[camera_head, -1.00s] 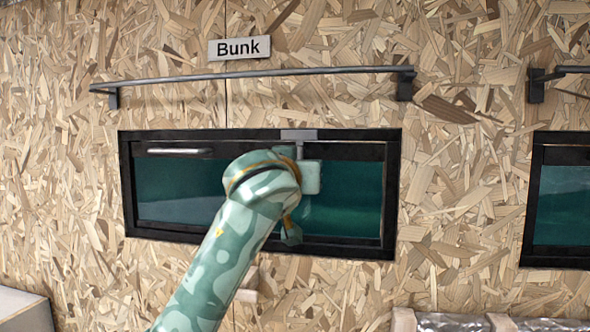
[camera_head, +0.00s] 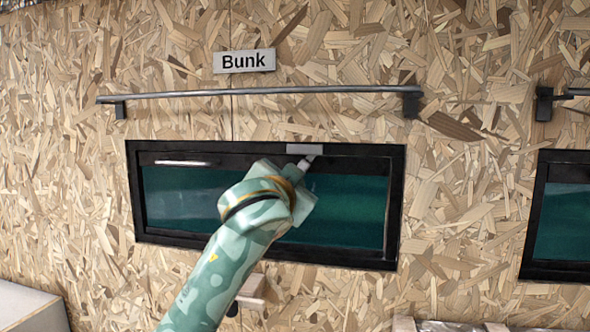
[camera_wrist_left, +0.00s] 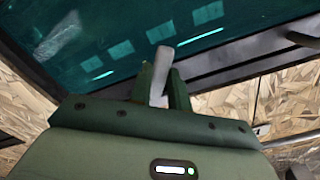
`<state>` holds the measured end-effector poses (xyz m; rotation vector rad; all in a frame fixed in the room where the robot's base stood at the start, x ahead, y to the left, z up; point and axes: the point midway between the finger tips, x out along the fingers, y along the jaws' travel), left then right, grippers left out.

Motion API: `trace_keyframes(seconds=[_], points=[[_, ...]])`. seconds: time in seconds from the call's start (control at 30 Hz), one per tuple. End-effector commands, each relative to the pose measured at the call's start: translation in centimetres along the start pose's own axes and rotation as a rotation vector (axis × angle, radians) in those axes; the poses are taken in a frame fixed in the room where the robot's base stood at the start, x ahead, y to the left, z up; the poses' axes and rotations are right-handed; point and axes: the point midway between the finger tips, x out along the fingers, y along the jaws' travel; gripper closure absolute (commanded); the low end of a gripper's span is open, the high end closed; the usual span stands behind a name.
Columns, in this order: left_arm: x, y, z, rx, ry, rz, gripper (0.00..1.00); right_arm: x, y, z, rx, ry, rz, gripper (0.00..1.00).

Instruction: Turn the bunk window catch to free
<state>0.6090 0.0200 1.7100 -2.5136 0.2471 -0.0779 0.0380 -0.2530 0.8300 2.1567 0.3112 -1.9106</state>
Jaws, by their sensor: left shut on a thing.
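The bunk window (camera_head: 340,212), a dark-framed teal pane, sits in the chipboard wall under the sign "Bunk" (camera_head: 245,61). Its catch has a grey plate (camera_head: 304,149) on the top frame bar. A pale lever (camera_head: 306,163) slants down and left from it. In the left wrist view the lever (camera_wrist_left: 161,72) stands between the fingers. My left gripper (camera_wrist_left: 158,88) is shut on the lever. In the head view my own wrist hides most of the lever and the fingers. My right gripper is in neither current view.
A dark rail (camera_head: 260,91) runs above the window. A pale handle bar (camera_head: 181,163) lies at the window's upper left. A small wooden block (camera_head: 252,288) juts out below. Another dark-framed window (camera_head: 560,215) is at the right. A pale box corner (camera_head: 30,308) is at lower left.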

Motion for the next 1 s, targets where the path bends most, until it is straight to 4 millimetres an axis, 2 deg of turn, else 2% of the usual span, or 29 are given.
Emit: trace_keyframes(seconds=[0.03, 0.1, 0.4, 0.7, 1.0], points=[[0.0, -0.4, -0.4, 0.041, 0.000, 0.000, 1.00, -1.0, 0.0, -0.1, 0.000, 0.000, 0.000, 0.64], [0.0, -0.6, -0.4, 0.109, -0.001, -0.001, 1.00, -1.7, 0.0, -0.2, 0.001, 0.001, -0.001, 0.64], [0.0, -1.3, -0.5, 0.394, 0.001, -0.001, 1.00, -3.8, 0.0, -0.6, 0.001, 0.002, -0.002, 0.64], [0.0, -1.8, -0.7, 0.665, 0.002, -0.001, 1.00, -4.2, 0.0, -0.6, 0.001, 0.003, -0.002, 0.64], [0.0, -2.2, -1.0, 0.864, 0.001, 0.000, 1.00, -4.2, 0.0, -0.6, 0.001, 0.003, -0.002, 0.64]])
